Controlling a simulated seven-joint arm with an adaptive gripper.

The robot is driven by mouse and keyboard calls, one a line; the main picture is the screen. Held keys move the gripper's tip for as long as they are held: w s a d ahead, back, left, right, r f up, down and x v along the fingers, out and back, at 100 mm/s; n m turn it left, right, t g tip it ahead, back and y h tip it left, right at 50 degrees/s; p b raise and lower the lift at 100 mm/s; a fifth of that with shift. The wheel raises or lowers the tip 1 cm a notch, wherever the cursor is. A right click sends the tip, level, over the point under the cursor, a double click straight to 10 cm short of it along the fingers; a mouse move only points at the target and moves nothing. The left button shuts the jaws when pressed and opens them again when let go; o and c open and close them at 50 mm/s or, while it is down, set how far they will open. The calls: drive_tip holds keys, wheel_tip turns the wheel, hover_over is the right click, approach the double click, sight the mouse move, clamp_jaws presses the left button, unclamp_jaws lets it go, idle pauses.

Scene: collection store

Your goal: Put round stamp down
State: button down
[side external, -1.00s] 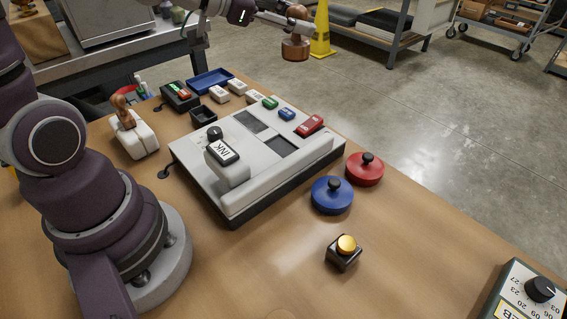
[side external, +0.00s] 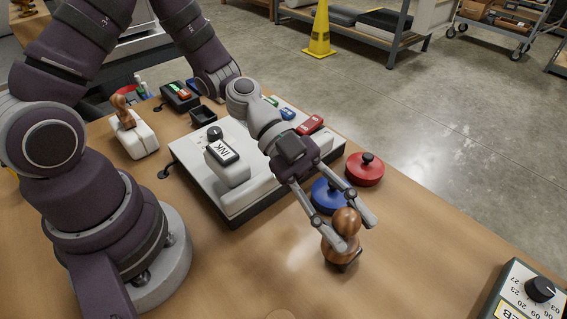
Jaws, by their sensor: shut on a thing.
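The round stamp (side external: 346,218), brown wood with a ball-shaped handle and a wider round base, is upright in front of the console. My gripper (side external: 354,231) is shut on it, with one finger on each side of the handle. The stamp's base overlaps the small black block, of which only a dark edge (side external: 352,264) shows; its yellow top is hidden. I cannot tell whether the stamp touches the block or the table.
A blue round lidded pad (side external: 326,196) lies just behind my fingers, partly hidden, and a red one (side external: 365,168) beyond it. A grey console (side external: 186,151) stands left. A dial box (side external: 520,292) is at the lower right. The wooden table (side external: 424,240) between is clear.

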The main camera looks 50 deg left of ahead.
drive_tip(key=s+d+m+g, duration=0.3)
drive_tip(key=s+g, duration=0.1)
drive_tip(key=s, duration=0.1)
drive_tip(key=shift+y, duration=0.3)
wheel_tip(320, 180, down, 10)
drive_tip(key=shift+d+r, duration=0.1)
drive_tip(key=shift+r, duration=0.15)
drive_tip(key=c, duration=1.1)
unclamp_jaws()
